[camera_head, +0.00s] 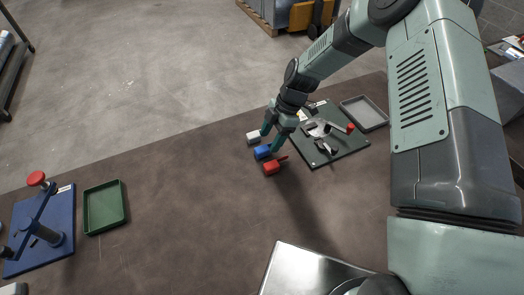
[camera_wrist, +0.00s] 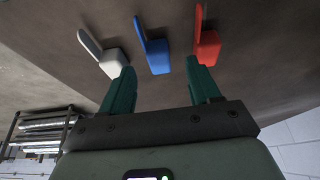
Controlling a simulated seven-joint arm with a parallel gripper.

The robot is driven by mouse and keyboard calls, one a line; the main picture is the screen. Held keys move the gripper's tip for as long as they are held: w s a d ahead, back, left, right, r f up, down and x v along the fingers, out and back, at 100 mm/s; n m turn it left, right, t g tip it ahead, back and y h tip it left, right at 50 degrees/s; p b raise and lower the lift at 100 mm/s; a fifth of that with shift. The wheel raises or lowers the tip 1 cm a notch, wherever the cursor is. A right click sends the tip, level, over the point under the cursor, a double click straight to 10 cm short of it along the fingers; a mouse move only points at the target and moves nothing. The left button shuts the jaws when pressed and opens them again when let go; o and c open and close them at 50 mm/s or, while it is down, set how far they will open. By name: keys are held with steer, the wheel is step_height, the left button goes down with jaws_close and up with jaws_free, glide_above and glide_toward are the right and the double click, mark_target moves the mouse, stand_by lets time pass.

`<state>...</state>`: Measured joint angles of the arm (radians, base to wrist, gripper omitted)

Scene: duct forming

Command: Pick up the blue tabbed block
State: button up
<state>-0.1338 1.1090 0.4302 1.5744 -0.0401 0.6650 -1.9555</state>
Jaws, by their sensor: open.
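The blue tabbed block (camera_head: 262,152) lies on the brown table between a white block and a red block. In the wrist view the blue tabbed block (camera_wrist: 158,56) shows its thin tab pointing up the picture, ahead of my fingers and between them. My gripper (camera_head: 270,139) is just above the row of blocks, with its green fingers spread. In the wrist view my gripper (camera_wrist: 164,82) is open and nothing is between the fingertips. The head view hides part of the blue block behind a finger.
The white block (camera_wrist: 112,62) and the red block (camera_wrist: 207,48) stand close on either side. A dark green plate with a clamp (camera_head: 322,150) and a grey tray (camera_head: 365,114) are to the right. A green tray (camera_head: 104,207) and a blue press (camera_head: 45,235) are at left. The table middle is clear.

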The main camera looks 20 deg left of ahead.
mark_target(264, 148)
steer(key=x, duration=0.3)
steer(key=shift+s+a+f, duration=0.1)
steer(key=shift+a+f, duration=0.15)
steer(key=c, duration=1.1)
steer(key=shift+c, duration=0.2)
